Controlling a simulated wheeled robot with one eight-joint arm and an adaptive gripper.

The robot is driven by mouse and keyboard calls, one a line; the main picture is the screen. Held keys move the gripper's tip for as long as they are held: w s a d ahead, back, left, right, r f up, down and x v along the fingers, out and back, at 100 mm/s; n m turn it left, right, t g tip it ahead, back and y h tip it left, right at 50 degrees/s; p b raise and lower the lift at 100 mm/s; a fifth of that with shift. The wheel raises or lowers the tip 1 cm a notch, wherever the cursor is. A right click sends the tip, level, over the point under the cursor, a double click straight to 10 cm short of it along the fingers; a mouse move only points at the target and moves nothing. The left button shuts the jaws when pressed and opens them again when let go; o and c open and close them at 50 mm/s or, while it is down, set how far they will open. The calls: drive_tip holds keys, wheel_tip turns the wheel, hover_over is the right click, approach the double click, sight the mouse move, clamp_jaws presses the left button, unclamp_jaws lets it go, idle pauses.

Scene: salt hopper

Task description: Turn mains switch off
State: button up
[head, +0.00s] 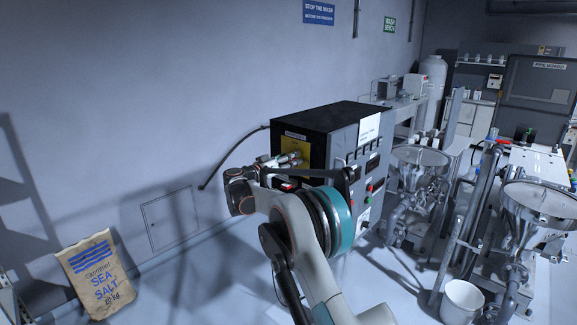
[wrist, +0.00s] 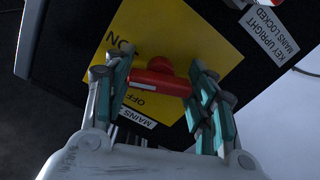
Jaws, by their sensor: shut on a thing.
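The mains switch has a red handle (wrist: 160,80) on a yellow plate (wrist: 165,28) marked ON and OFF. The handle lies roughly crosswise in the wrist view, with a short white mark at its left part near the word OFF. My gripper (wrist: 160,92) has its teal-padded fingers on both sides of the handle and is shut on it. In the head view the yellow plate (head: 297,147) shows on the side of the dark control cabinet (head: 325,117), with my gripper (head: 292,161) at it. There the red handle is hidden or too small to tell.
A white label (wrist: 272,30) reads KEY UPRIGHT MAINS LOCKED. A sea salt bag (head: 96,275) leans by the wall at left. Steel hoppers (head: 540,200) and a white bucket (head: 462,302) stand at right. A cable (head: 230,158) runs from the cabinet along the wall.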

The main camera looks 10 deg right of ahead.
drive_tip(key=n+b, duration=0.2)
drive_tip(key=n, duration=0.4)
drive_tip(key=shift+b, duration=0.4)
drive_tip(key=n+b, duration=0.1)
drive_tip(key=n, duration=0.3)
drive_tip(key=shift+n+b, duration=0.35)
drive_tip(key=shift+n, duration=1.25)
drive_tip(key=o, duration=1.1)
drive_tip(key=shift+w, duration=0.1)
drive_tip(key=v, duration=1.2)
